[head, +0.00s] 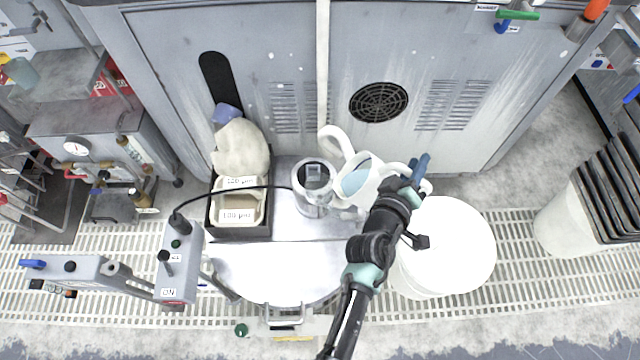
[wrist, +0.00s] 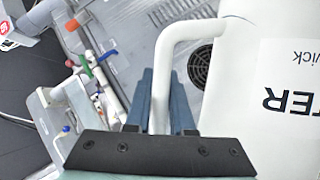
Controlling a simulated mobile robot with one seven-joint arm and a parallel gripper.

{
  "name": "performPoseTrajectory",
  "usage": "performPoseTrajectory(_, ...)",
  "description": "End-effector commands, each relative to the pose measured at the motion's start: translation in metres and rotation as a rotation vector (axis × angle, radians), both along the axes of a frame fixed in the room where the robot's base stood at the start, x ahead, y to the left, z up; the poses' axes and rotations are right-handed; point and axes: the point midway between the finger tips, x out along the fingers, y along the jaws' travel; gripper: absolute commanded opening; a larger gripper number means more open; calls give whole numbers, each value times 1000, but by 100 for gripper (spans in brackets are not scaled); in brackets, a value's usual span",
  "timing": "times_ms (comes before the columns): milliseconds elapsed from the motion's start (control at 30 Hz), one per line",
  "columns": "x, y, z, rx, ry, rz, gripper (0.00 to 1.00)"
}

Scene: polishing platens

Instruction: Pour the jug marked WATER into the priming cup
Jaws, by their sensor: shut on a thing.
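The white jug (head: 375,188) is in the head view, its mouth facing up and left with bluish water showing inside. In the wrist view the jug (wrist: 270,110) shows upside-down lettering ending in "TER". My gripper (head: 420,172) is shut on its handle; in the wrist view the blue fingers (wrist: 160,105) straddle the white handle (wrist: 163,80). No stream of water is visible.
A black tray (head: 240,233) with labelled tubs and a cream bag (head: 241,150) stands left of the cup. A white round-lidded bucket (head: 450,245) is at right. The platen's front (head: 285,270) is clear.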

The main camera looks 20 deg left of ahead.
Motion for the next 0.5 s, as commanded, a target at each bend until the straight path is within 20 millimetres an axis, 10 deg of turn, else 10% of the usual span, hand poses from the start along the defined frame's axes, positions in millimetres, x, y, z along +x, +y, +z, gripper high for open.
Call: performPoseTrajectory(500,1,3,8,-30,-10,2,0)
